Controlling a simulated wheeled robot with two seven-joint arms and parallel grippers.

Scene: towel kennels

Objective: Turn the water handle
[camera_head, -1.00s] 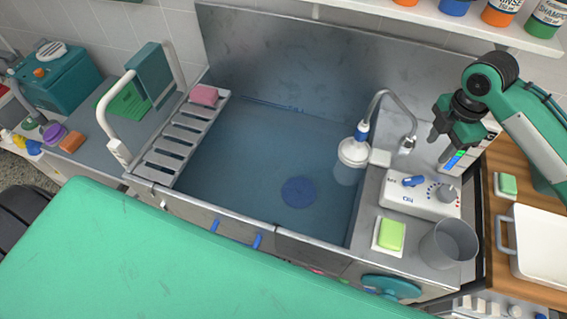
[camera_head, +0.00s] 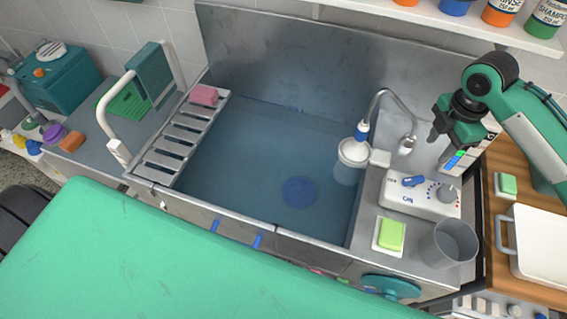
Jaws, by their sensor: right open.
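A white control box (camera_head: 421,199) stands on the metal ledge right of the sink. It carries a blue handle (camera_head: 413,181) beside OFF and ON marks, and a grey round knob (camera_head: 447,194). My right gripper (camera_head: 441,143) is open and empty, above and behind the box, apart from the handle. A curved tap (camera_head: 398,97) with a white and blue shower head (camera_head: 354,150) stands just left of the gripper. My left gripper is not in view.
A grey cup (camera_head: 448,243) and green soap (camera_head: 391,235) stand in front of the box. The sink basin (camera_head: 250,165) is wide and open. A bottle shelf (camera_head: 450,22) is above, and a white tray (camera_head: 540,245) is at right.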

